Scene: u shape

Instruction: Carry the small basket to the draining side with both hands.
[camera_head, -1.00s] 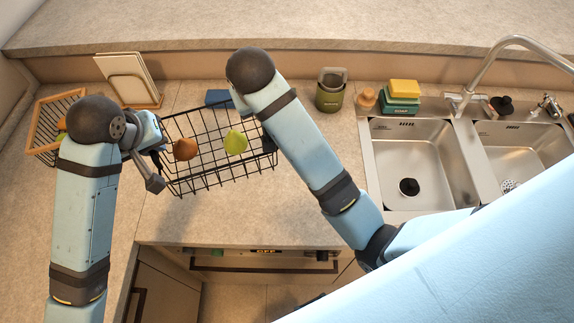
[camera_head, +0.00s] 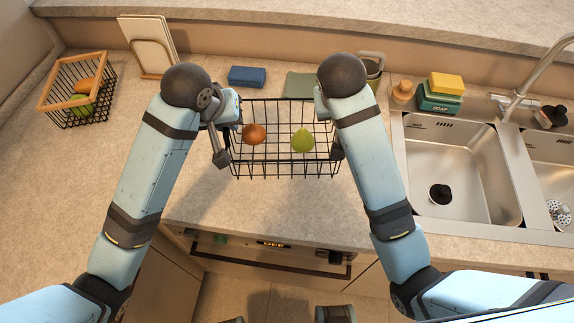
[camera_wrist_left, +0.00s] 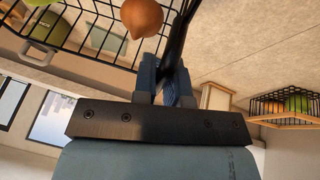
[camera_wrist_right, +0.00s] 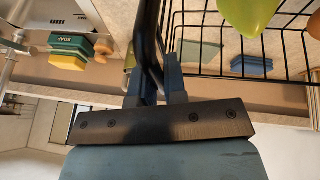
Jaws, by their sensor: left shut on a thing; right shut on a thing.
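The small black wire basket (camera_head: 270,172) hangs between my two grippers over the counter, left of the sink. It holds an orange-brown fruit (camera_head: 254,134) and a green pear-like fruit (camera_head: 303,140). My left gripper (camera_head: 222,140) is shut on the basket's left end; the left wrist view shows its fingers (camera_wrist_left: 168,85) on the dark handle beside the orange-brown fruit. My right gripper (camera_head: 332,135) is shut on the right end; the right wrist view shows its fingers (camera_wrist_right: 155,85) on the handle. The basket looks roughly level. Its height above the counter is hard to tell.
The sink (camera_head: 460,175) is at right, with a soap box and yellow sponge (camera_head: 445,85) behind it. A blue sponge (camera_head: 247,76), a green cloth (camera_head: 300,85) and an olive holder (camera_head: 370,68) lie behind the basket. A wood-rimmed basket (camera_head: 78,95) and board rack (camera_head: 150,50) stand left.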

